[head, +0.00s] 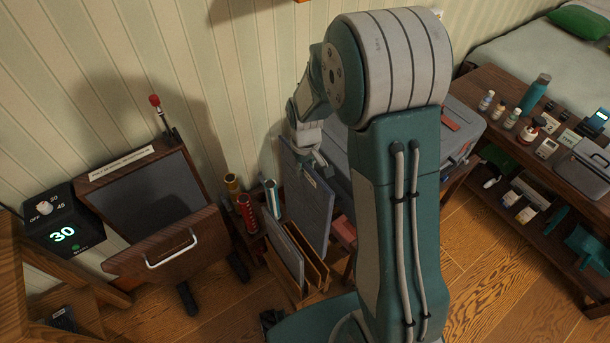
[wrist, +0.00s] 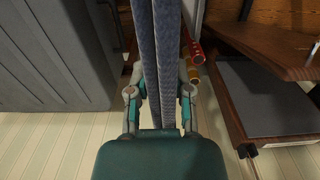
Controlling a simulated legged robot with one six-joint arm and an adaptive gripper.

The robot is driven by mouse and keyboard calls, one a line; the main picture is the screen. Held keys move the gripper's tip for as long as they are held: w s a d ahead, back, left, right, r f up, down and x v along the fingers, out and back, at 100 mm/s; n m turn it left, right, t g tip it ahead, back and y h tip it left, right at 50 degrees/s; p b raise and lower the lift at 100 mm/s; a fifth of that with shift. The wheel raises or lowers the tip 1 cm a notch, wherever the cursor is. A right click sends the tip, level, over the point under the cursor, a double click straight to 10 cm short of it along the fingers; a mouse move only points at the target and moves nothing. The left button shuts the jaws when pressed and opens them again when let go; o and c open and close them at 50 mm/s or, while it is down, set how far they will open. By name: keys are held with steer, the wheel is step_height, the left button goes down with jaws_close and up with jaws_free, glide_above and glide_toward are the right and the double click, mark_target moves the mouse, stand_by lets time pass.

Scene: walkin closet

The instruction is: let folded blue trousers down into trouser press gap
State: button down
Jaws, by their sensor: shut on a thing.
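My gripper (head: 307,150) is shut on the top edge of the folded blue trousers (head: 307,205), which hang down as a flat panel. In the wrist view my gripper (wrist: 160,95) has its fingers on either side of the trousers (wrist: 167,50), seen edge-on as two layers. The trouser press (head: 145,195) stands to the left against the wall. Its front board with a white handle (head: 170,250) leans outward, leaving the gap open at the top. The press also shows at the right of the wrist view (wrist: 270,95). The trousers are clear of the press, to its right.
A wooden rack (head: 316,271) holding a grey panel stands below the trousers; whether they touch it is unclear. Red and gold tubes (head: 245,210) stand between rack and press. A timer box (head: 65,225) reads 30. A large grey case (wrist: 50,55) is beside the trousers.

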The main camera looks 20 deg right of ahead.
step_height(320, 180, up, 39)
stand_by(2.5)
steer(key=w+f+m, duration=0.1)
steer(key=w+f, duration=0.3)
steer(key=f, duration=0.7)
steer(key=w+f+m, duration=0.1)
steer(key=w+f, duration=0.3)
steer(key=f, duration=0.8)
step_height(320, 180, down, 19)
steer(key=s+m, duration=0.1)
steer(key=s, duration=0.1)
steer(key=shift+f+m, duration=0.2)
steer(key=shift+m, duration=0.1)
steer(key=shift+s, duration=0.1)
